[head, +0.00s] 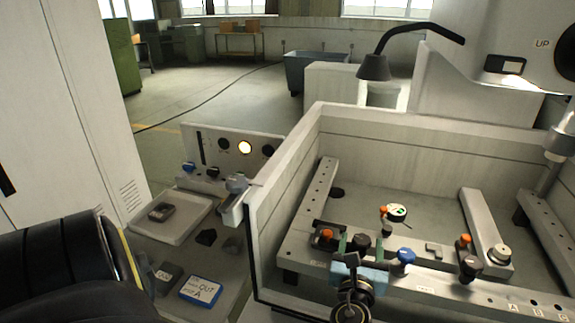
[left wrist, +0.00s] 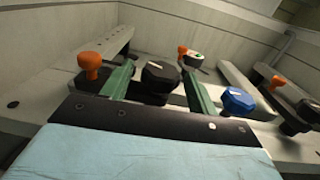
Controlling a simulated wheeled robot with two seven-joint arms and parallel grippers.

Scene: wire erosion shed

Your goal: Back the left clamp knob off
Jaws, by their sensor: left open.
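My left gripper (head: 361,240) is open over the front rail (head: 430,283) of the tank, with its green fingers apart. A black faceted knob (left wrist: 161,76) with a white mark sits between the fingers in the left wrist view, with visible gaps either side. It also shows in the head view (head: 361,243). An orange knob (head: 326,235) on a dark clamp stands left of the fingers and shows in the left wrist view (left wrist: 90,62). A blue knob (head: 405,256) stands right of them. I cannot tell which belongs to the left clamp. My right gripper is not in view.
Another orange-topped clamp (head: 467,262) stands on the rail at the right. The tank wall (head: 272,215) rises at the left, beside a control panel (head: 228,145) and a tray (head: 190,222).

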